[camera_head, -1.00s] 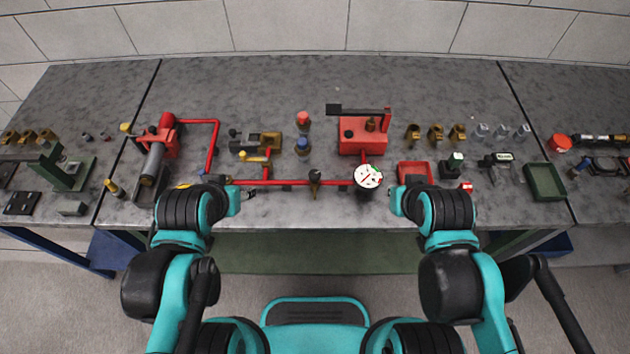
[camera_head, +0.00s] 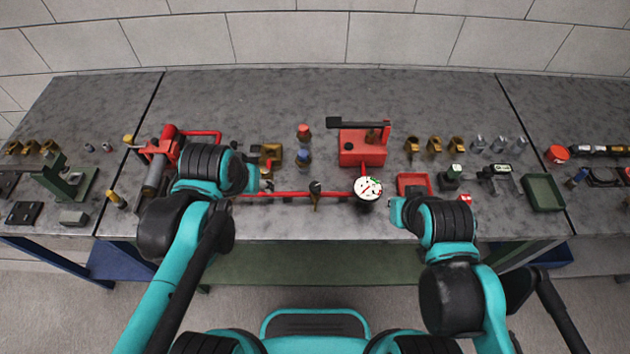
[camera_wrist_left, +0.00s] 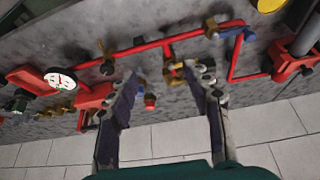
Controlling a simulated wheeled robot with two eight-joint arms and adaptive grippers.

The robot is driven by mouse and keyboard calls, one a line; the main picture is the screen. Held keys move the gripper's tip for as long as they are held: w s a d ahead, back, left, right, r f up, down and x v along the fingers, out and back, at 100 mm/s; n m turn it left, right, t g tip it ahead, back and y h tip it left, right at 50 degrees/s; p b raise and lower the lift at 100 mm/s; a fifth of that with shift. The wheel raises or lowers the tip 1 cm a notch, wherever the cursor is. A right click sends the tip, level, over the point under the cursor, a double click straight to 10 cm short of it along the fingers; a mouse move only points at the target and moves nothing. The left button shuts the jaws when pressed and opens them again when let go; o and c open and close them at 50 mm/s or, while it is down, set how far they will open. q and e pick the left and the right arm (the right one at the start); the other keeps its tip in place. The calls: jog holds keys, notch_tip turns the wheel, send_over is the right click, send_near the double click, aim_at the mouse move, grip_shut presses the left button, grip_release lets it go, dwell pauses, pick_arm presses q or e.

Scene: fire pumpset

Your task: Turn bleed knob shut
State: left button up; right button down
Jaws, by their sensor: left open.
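A red pipe (camera_head: 285,194) runs along the bench front, carrying a small valve with a black top (camera_head: 315,190) and a white dial gauge (camera_head: 367,188). I cannot tell for sure which fitting is the bleed knob. In the left wrist view a brass fitting (camera_wrist_left: 173,76) on the red pipe (camera_wrist_left: 150,46) shows between the open fingers of my left gripper (camera_wrist_left: 166,82), apart from both. A small red-ended part (camera_wrist_left: 150,101) also shows there. In the head view my left gripper (camera_head: 264,178) is mostly hidden by its wrist. My right gripper (camera_head: 396,212) is right of the gauge, its jaws unclear.
A red tank with a black lever (camera_head: 362,150) stands behind the gauge. A red tray (camera_head: 413,184) and a green tray (camera_head: 542,192) lie to the right. A red-and-grey cylinder unit (camera_head: 158,160) stands left. The back of the bench is clear.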

pick_arm(q)
jog(key=w+d+m+g+p, duration=0.1)
jog(key=w+d+g, duration=0.2)
jog(key=w+d, duration=0.35)
jog(key=m+g, duration=0.1)
jog(key=g, duration=0.1)
send_over(315, 186)
notch_tip(315, 186, down, 3)
jog(key=shift+a+f+y+p, duration=0.1)
jog(key=shift+a+y+p, duration=0.05)
jog(key=shift+y+p, duration=0.2)
jog(key=shift+w+d+f, duration=0.1)
jog(key=shift+d+f, duration=0.05)
jog(key=shift+d, duration=0.05)
notch_tip(315, 186, down, 8)
jog(key=b, duration=0.2)
jog(key=shift+r+b, duration=0.2)
jog(key=shift+b, duration=0.1)
grip_shut()
